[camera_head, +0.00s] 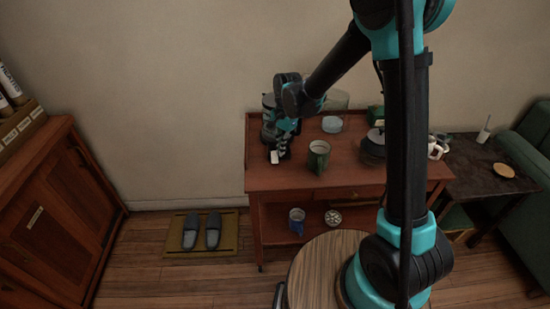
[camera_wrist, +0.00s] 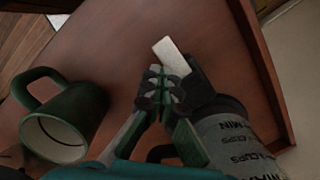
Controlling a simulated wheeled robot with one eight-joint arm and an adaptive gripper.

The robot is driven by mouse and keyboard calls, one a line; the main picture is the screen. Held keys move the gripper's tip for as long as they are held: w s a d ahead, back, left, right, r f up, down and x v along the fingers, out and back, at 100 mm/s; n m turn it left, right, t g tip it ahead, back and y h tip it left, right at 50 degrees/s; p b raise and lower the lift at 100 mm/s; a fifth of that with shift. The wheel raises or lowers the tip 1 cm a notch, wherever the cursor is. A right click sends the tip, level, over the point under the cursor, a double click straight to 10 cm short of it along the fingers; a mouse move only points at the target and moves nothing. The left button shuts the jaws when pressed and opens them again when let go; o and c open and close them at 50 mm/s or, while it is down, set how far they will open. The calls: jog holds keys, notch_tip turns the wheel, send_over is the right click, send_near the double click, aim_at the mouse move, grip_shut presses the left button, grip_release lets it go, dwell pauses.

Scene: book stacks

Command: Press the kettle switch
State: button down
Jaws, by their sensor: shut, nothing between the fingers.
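The grey kettle (camera_wrist: 240,140) with printed cup markings is at the lower right of the wrist view. In the head view the kettle (camera_head: 268,101) stands at the left end of the wooden cart, mostly hidden by my arm. A pale flat tab (camera_wrist: 172,57), which looks like the kettle switch, juts from the kettle's dark base; it shows as a white spot in the head view (camera_head: 274,157). My gripper (camera_wrist: 163,90) is shut and empty, its fingertips right beside the tab. I cannot tell whether they touch it. In the head view my gripper (camera_head: 284,147) is low over the cart.
A green mug (camera_wrist: 65,120) stands left of my gripper on the cart top (camera_wrist: 115,40); it also shows in the head view (camera_head: 318,157). A dark pot (camera_head: 373,147) stands farther right. A blue mug (camera_head: 297,221) is on the lower shelf.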

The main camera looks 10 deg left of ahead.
jog(key=shift+w+d+r, duration=0.1)
jog(key=shift+w+d, duration=0.1)
jog(key=shift+w, duration=0.05)
notch_tip(320, 180, up, 12)
jog(key=w, duration=0.1)
jog(key=shift+d, duration=0.35)
jog(key=shift+d, duration=0.1)
dwell(0.4)
jog(key=s+d+f+n+t, duration=0.1)
jog(key=s+d+n, duration=0.15)
jog(key=d, duration=0.65)
jog(key=s+d+f+n+t, duration=0.15)
jog(key=s+d, duration=0.25)
jog(key=d, duration=0.5)
jog(key=s+d+f+n+t, duration=0.2)
jog(key=s+d+f, duration=0.4)
jog(key=s+d, duration=0.4)
jog(key=shift+s+d+n+t+h, duration=0.3)
jog(key=shift+s+d+n+t, duration=0.15)
jog(key=shift+d, duration=0.5)
